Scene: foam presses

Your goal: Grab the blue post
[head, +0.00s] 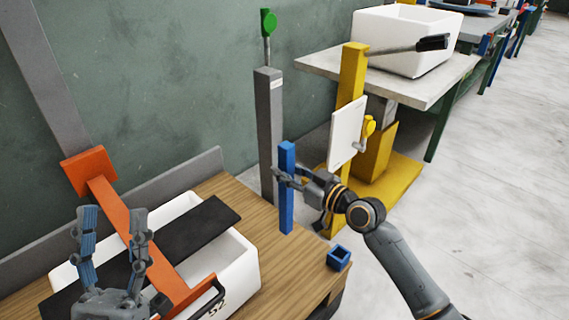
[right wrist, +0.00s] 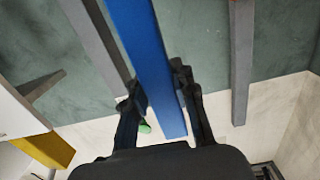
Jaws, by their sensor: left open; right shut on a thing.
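The blue post (head: 287,205) is upright over the wooden table near its right part; I cannot tell whether its lower end touches the tabletop. My right gripper (head: 283,174) is shut on the blue post around its middle. In the right wrist view the post (right wrist: 143,50) runs between the two dark fingers of my right gripper (right wrist: 160,95). My left gripper (head: 113,225) is open and empty at the lower left, in front of the white bin and the orange bar, with its fingers pointing up.
A small blue square socket (head: 338,258) sits at the table's (head: 262,215) right edge. A white bin (head: 245,270) with a black board (head: 200,225) and orange bar (head: 130,225) across it stands left. A grey post (head: 268,130) and yellow press (head: 352,75) stand behind.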

